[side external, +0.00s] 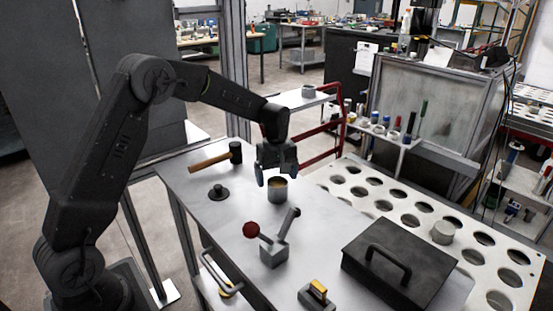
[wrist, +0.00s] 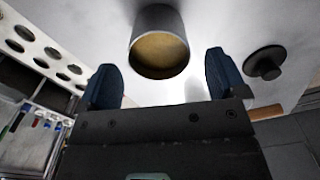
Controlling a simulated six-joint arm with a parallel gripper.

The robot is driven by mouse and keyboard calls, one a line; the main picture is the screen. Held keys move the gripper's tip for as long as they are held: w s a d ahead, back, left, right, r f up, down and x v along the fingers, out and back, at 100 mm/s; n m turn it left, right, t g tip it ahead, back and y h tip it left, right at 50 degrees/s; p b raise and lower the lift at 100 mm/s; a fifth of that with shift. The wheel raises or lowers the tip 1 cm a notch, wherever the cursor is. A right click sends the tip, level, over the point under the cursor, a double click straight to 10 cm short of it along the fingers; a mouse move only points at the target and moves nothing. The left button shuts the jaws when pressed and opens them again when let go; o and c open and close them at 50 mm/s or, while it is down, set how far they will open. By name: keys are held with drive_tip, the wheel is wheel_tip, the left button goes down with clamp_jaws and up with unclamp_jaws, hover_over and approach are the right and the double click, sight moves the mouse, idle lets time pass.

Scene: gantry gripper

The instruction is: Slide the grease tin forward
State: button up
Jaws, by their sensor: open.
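The grease tin (side external: 278,191) is a small grey open-topped cylinder with tan grease inside, standing upright on the steel bench top (side external: 190,214). It also shows in the wrist view (wrist: 160,45), at the top middle. My gripper (side external: 273,181) points down close by the tin in the side view. In the wrist view its two blue-grey fingers (wrist: 165,85) are spread wide, with the tin lying ahead of the gap between them. Nothing is held. Whether a finger touches the tin cannot be told.
A mallet (side external: 220,157) and a black knobbed disc (side external: 218,192) lie left of the tin. A red-knobbed lever (side external: 273,250), a yellow-topped block (side external: 316,295) and a black lidded box (side external: 397,262) stand nearer the camera. A white panel with holes (side external: 380,205) borders the bench's right.

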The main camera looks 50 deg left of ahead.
sight(276, 185)
drive_tip(key=shift+f, duration=2.15)
drive_tip(key=shift+c, duration=0.5)
drive_tip(key=c, duration=1.2)
drive_tip(key=shift+s, duration=0.1)
